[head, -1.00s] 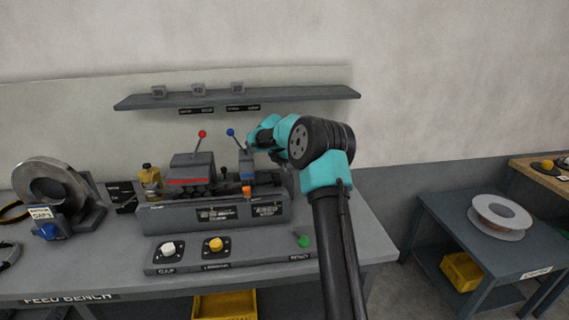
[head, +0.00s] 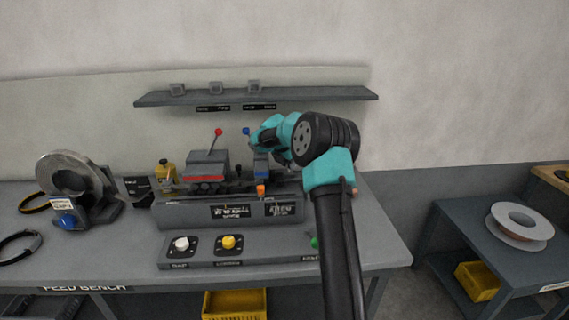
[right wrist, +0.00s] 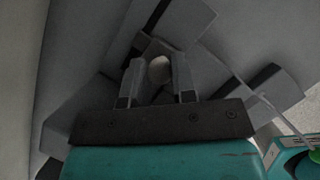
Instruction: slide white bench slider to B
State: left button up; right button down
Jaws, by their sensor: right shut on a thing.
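My right gripper (right wrist: 158,92) is shut on a pale round knob (right wrist: 159,69), which shows between its two fingers in the right wrist view. In the head view my right gripper (head: 262,146) is beside the blue-knobbed lever (head: 246,131) at the right part of the bench machine; its fingertips are mostly hidden there. A white knob (head: 181,243) and a yellow knob (head: 229,242) sit on the front panel of the bench. I cannot read a B mark, and I cannot tell whether the held knob is the white bench slider. My left gripper is not in view.
A red-knobbed lever (head: 218,132) rises from the machine's left part. A shelf (head: 330,95) hangs above. A grey reel (head: 70,172) stands at left. A green knob (head: 315,242) is partly behind my arm. A side table (head: 480,230) holds a spool (head: 522,222).

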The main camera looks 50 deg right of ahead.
jog(key=c, duration=0.9)
grip_release()
jog(key=shift+s+d, duration=0.1)
jog(key=shift+c, duration=0.2)
jog(key=shift+r, duration=0.15)
jog(key=v, duration=1.7)
